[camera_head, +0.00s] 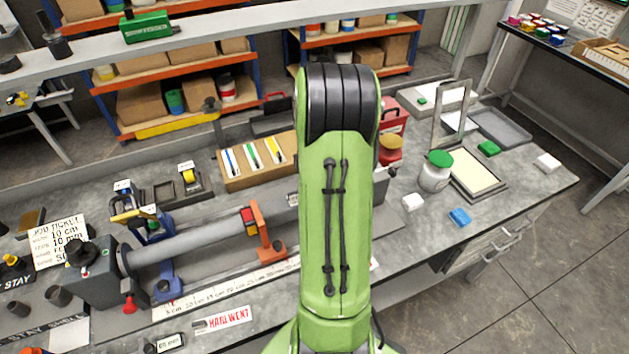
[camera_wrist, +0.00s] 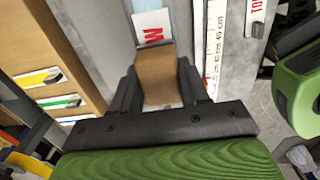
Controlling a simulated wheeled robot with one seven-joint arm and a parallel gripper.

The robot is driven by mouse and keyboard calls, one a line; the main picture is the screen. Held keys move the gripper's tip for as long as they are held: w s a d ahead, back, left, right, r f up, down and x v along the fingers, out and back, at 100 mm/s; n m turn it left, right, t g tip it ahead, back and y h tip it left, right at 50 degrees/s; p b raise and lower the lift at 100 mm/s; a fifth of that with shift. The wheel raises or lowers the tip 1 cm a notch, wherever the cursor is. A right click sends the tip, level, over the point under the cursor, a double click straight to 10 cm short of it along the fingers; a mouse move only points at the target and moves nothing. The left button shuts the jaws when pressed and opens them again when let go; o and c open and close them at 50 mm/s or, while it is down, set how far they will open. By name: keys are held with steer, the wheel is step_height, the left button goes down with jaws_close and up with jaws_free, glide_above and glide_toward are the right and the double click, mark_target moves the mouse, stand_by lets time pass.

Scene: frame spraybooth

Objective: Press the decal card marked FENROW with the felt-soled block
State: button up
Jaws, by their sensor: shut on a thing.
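My gripper (camera_wrist: 157,95) is shut on a tan block (camera_wrist: 156,72) in the wrist view. The block's sole is hidden from this angle. Just beyond the block lies a white card (camera_wrist: 153,28) with part of a red letter showing; the rest of its word is hidden or out of frame, so I cannot read FENROW. I cannot tell whether the block touches the card. In the head view my arm hides my gripper, the block and this card.
A white ruler strip (camera_wrist: 212,45) runs right of the block. A wooden rack (camera_head: 235,181) with coloured strips stands left of my arm. A clamped tube (camera_head: 190,243) and a HARLWENT card (camera_head: 222,320) lie left. A green-lidded jar (camera_head: 434,175) stands right.

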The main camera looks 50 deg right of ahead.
steer(key=shift+f, duration=0.3)
